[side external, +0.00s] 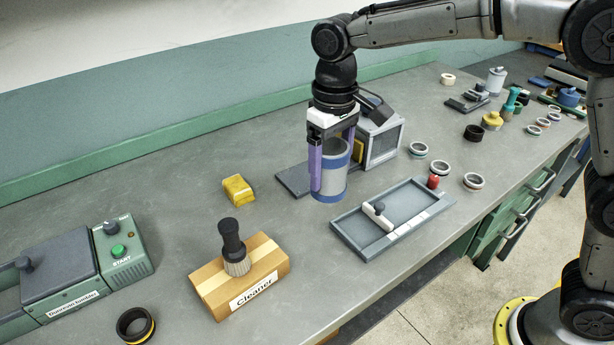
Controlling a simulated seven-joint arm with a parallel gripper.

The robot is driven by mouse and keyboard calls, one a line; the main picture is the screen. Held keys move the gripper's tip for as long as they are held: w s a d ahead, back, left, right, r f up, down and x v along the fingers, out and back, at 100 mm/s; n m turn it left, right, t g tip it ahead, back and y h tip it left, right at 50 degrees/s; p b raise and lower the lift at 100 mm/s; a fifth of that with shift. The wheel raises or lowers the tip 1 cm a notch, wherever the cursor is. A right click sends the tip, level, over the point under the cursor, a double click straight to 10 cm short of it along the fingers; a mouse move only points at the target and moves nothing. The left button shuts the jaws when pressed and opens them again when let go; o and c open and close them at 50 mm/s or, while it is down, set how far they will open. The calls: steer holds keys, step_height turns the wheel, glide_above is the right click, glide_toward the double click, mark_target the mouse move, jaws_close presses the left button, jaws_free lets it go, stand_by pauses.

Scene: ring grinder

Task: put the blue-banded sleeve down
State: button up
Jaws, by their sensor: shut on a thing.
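The blue-banded sleeve (334,172) is a grey cylinder with a blue band at its top and another at its bottom. It stands upright between the purple fingers of my gripper (331,170). My gripper points straight down and is shut on the sleeve. The sleeve's lower end is at or just above the bench top (180,215); I cannot tell whether it touches. One finger hides part of its left side.
A grey machine (383,140) stands close behind right. A shallow grey tray (395,215) lies front right. A yellow block (238,190), a Cleaner box with brush (240,278) and a START machine (75,270) are left. Several rings (473,181) lie right.

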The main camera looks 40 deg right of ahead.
steer(key=w+a+f, duration=0.1)
steer(key=w+f, duration=0.2)
steer(key=w, duration=0.1)
steer(key=w+a+f, duration=0.2)
steer(key=w+f, duration=0.1)
steer(key=w+a+f, duration=0.1)
steer(key=w+f, duration=0.2)
steer(key=w, duration=0.1)
steer(key=shift+w+a+f, duration=0.15)
steer(key=shift+w+a, duration=0.1)
steer(key=shift+w, duration=0.05)
steer(key=shift+f, duration=1.55)
steer(key=shift+f, duration=0.1)
steer(key=o, duration=1.2)
